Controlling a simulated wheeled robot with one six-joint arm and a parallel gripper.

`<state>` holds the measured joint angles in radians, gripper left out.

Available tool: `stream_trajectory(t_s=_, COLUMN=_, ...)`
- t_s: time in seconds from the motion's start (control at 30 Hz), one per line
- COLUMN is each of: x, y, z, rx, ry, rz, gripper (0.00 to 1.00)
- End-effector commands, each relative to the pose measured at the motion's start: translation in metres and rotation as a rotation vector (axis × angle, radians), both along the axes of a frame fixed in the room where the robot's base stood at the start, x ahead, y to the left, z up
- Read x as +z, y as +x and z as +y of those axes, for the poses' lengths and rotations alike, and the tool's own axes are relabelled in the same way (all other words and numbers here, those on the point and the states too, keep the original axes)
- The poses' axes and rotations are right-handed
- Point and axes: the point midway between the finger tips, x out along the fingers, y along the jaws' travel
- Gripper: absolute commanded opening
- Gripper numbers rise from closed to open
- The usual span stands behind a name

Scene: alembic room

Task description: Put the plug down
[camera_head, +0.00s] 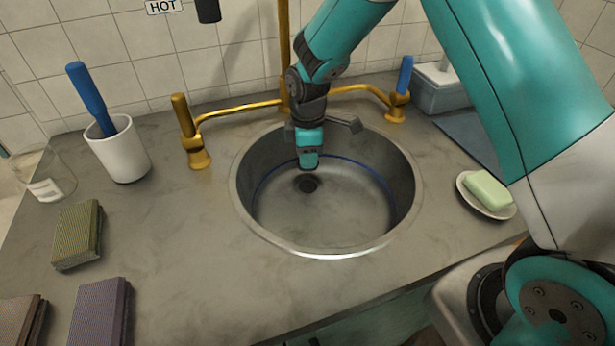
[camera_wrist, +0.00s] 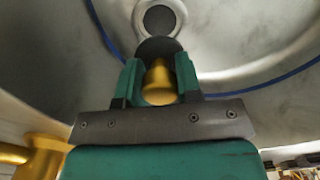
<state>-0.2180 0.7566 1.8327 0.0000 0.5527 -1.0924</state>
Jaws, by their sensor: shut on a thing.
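My gripper (camera_head: 308,160) reaches down into the round metal sink (camera_head: 270,235), near its far side. In the wrist view my gripper (camera_wrist: 160,75) is shut on the plug, whose brass-coloured knob (camera_wrist: 159,84) sits between the two green fingers. The plug's dark round disc (camera_wrist: 158,47) shows beyond the fingertips. The drain hole (camera_wrist: 159,19) lies just past the disc in the wrist view; the disc overlaps its near rim. The drain also shows as a dark circle (camera_head: 306,184) below my gripper in the head view. The plug is hidden in the head view.
Brass taps (camera_head: 197,150) and pipes stand behind the sink, with a spout beside my arm. A white cup (camera_head: 118,155) with a blue-handled brush, a glass (camera_head: 45,180) and sponges (camera_head: 77,235) are left. A soap dish (camera_head: 487,205) is right.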

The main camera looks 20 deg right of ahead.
Motion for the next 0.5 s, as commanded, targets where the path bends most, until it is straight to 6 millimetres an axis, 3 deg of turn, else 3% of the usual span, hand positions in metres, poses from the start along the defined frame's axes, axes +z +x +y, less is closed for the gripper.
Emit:
stream_trajectory(t_s=0.1, x=-0.02, y=0.0, z=0.0, rx=-0.001, ry=-0.001, rz=0.001, gripper=0.08)
stream_trajectory(t_s=0.27, x=-0.034, y=0.0, z=0.0, rx=-0.001, ry=0.0, rz=0.0, gripper=0.08)
stream_trajectory(t_s=0.5, x=-0.068, y=0.0, z=0.0, rx=-0.001, ry=0.0, rz=0.001, gripper=0.08)
